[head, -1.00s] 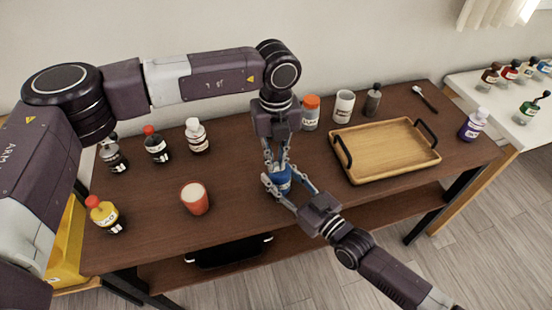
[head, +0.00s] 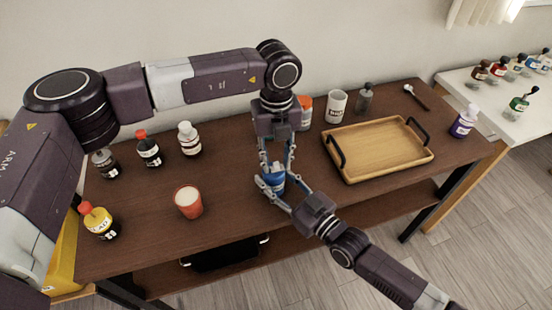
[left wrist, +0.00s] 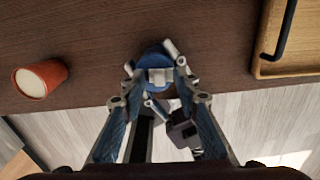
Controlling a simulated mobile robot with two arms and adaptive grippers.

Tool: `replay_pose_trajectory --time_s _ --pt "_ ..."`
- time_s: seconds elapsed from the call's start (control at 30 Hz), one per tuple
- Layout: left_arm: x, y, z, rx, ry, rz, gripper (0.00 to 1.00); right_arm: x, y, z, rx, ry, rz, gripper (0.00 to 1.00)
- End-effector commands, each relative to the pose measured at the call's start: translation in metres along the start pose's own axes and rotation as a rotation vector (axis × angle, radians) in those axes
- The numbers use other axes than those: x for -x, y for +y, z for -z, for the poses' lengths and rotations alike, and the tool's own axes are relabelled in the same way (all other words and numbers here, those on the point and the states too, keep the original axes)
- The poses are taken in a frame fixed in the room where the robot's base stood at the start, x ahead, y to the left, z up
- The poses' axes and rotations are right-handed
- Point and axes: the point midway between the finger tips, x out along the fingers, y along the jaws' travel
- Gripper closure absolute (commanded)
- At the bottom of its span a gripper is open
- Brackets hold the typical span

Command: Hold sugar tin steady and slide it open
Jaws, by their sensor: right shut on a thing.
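The blue sugar tin (head: 274,181) stands near the front edge of the table, and its label is too small to read. My right gripper (head: 273,188) reaches in from the front and is shut on the tin's body. My left gripper (head: 276,165) points down from above, its fingers spread apart around the top of the tin. In the left wrist view the tin's round blue top (left wrist: 153,62) shows beyond the open fingers (left wrist: 155,78). The fingers partly hide the tin, and I cannot tell whether its lid has shifted.
A wooden tray (head: 377,176) with black handles lies to the right.

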Motion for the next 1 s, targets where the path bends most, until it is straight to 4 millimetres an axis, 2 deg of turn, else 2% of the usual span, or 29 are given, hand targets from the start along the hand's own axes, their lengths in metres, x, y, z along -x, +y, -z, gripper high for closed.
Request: replay_pose_trajectory --time_s 0.17,0.27,0.7,0.83,1.0 --pt "0.001 0.000 0.000 0.000 0.000 0.000 0.71 0.000 0.000 0.000 0.000 0.000 0.000 0.87" --pt "0.009 0.000 0.000 0.000 -0.001 0.000 0.71 0.000 0.000 0.000 0.000 0.000 0.000 0.87" --pt "0.095 -0.001 -0.001 0.001 -0.002 0.001 0.71 0.000 0.000 0.000 0.000 0.000 0.000 0.87" --pt "0.112 -0.001 -0.001 0.000 -0.001 0.000 0.71 0.000 0.000 0.000 0.000 0.000 0.000 0.87" --pt "0.120 0.000 0.000 -0.001 0.000 -0.001 0.71 0.000 0.000 0.000 0.000 0.000 0.000 0.87"
